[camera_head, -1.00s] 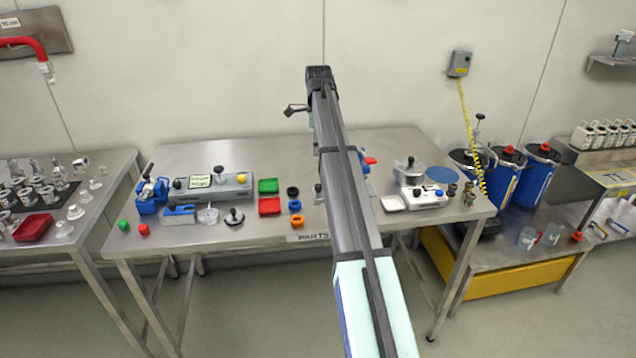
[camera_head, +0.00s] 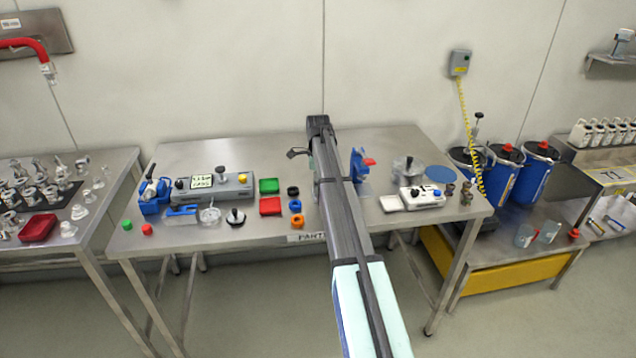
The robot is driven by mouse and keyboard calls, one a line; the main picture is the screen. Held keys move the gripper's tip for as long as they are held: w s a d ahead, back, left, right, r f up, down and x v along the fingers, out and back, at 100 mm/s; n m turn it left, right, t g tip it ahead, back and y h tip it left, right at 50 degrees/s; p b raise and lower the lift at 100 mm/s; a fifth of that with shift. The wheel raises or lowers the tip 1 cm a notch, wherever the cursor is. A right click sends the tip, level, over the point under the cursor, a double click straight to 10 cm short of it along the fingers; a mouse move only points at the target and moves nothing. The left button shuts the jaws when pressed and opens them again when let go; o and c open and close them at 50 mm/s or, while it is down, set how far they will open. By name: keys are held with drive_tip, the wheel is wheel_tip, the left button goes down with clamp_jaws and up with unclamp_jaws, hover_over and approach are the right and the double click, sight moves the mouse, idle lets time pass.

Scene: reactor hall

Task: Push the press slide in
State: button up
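A blue device with a red part (camera_head: 369,161) stands on the middle table, just right of my arm and partly hidden by it. Another blue device (camera_head: 152,198) with a dark lever stands at the table's left end. I cannot tell for certain which one carries the press slide, or how far in the slide is. My arm crosses the middle of the view and hides most of its own end. A small dark piece of my gripper (camera_head: 297,153) seems to show left of the arm, over the table. Its fingers and any contact are hidden.
The steel table (camera_head: 262,150) also holds a grey instrument (camera_head: 227,187), green (camera_head: 269,186) and red (camera_head: 270,206) trays, coloured rings and a white device (camera_head: 422,197). Blue canisters (camera_head: 536,170) stand at the right.

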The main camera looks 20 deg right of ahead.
clamp_jaws()
drive_tip(key=d, duration=0.2)
drive_tip(key=s+d, duration=0.1)
drive_tip(key=d, duration=0.1)
drive_tip(key=s+d, duration=0.1)
drive_tip(key=d, duration=0.1)
drive_tip(key=shift+d, duration=0.4)
unclamp_jaws()
drive_tip(key=shift+a, duration=0.1)
wheel_tip(320, 180, up, 12)
idle(0.3)
